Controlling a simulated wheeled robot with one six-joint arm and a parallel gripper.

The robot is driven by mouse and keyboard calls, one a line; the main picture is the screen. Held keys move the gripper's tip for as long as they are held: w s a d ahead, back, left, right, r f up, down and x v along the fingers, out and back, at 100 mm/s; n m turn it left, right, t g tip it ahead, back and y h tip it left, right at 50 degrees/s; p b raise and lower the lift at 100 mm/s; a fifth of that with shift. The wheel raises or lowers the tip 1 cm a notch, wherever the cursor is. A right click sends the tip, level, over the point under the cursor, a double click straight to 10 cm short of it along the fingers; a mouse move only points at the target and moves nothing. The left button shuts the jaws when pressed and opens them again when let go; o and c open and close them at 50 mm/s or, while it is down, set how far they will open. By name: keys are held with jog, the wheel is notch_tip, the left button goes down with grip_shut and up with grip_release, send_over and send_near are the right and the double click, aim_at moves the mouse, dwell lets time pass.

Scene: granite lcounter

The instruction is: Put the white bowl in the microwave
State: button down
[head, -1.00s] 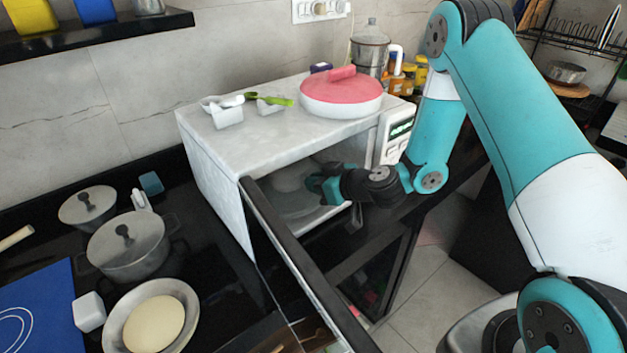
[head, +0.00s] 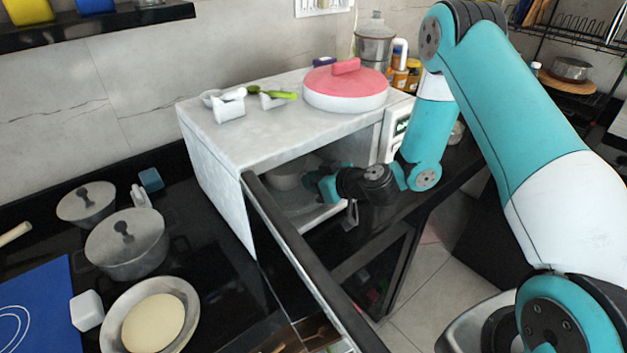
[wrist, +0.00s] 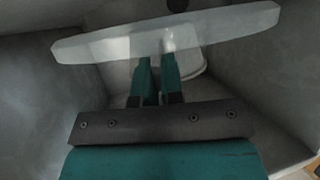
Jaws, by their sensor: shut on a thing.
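The microwave (head: 215,165) is white, with its door (head: 305,262) swung open toward me. My gripper (head: 312,184) reaches through the opening into the cavity. The white bowl (head: 286,178) is inside, at the gripper's fingertips, partly hidden by the gripper and the microwave's top. In the wrist view my gripper (wrist: 157,75) is shut on the bowl (wrist: 190,65) at its edge. A pale flat slab, apparently the turntable plate (wrist: 95,45), lies against the bowl there; I cannot tell whether they touch. The plate also shows in the head view (head: 305,212).
A pink-lidded pan (head: 345,88) and white measuring cups (head: 229,110) stand on the microwave. Lidded pots (head: 126,243) and a pan (head: 188,300) are on the black counter at left. The open door's edge runs below my forearm. Cavity walls (wrist: 250,75) are close around my gripper.

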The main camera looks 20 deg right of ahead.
jog(key=c, duration=1.2)
grip_release()
jog(key=shift+o, duration=0.2)
jog(key=shift+s+d+r+b, duration=0.1)
jog(key=shift+s+d+b, duration=0.2)
jog(key=shift+s+d, duration=0.1)
jog(key=p+v, duration=0.8)
jog(key=v, duration=0.8)
